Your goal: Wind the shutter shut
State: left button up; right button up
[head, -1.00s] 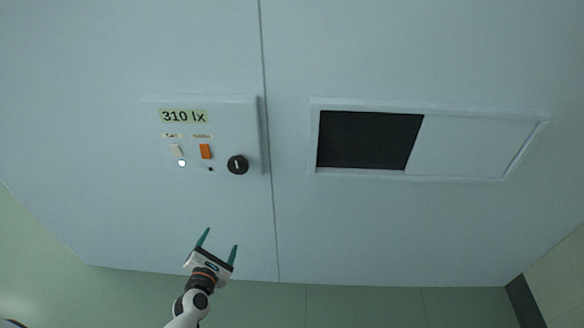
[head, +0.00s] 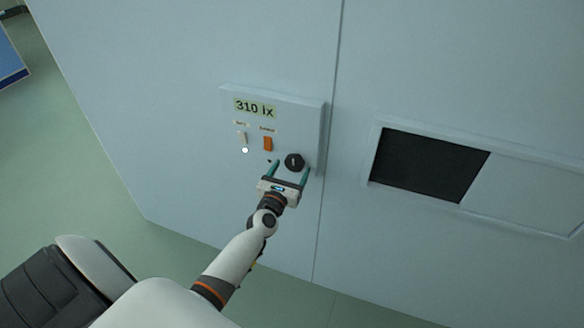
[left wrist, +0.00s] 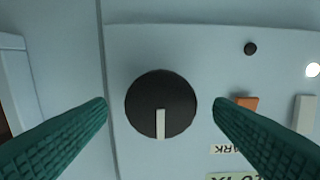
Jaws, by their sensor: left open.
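The black round knob (head: 294,162) with a white pointer line sits at the lower right of the control panel (head: 312,124). In the left wrist view the knob (left wrist: 161,104) lies between the two teal fingers, with a gap on each side. My left gripper (head: 290,170) is open around the knob and does not visibly touch it. The shutter opening (head: 430,165) is dark at its left part, and a pale sliding panel (head: 525,200) covers its right part. My right gripper is not in view.
The panel also carries a "310 lx" display (head: 255,107), an orange rocker switch (head: 267,144), a pale switch (head: 242,138) and a small white light (head: 245,150). The floor (head: 90,150) at left is open. A blue-topped item (head: 10,65) stands at the far left.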

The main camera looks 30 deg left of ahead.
pick_arm(q)
jog(key=shift+w+a, duration=0.2)
jog(key=shift+w, duration=0.45)
jog(key=c, duration=1)
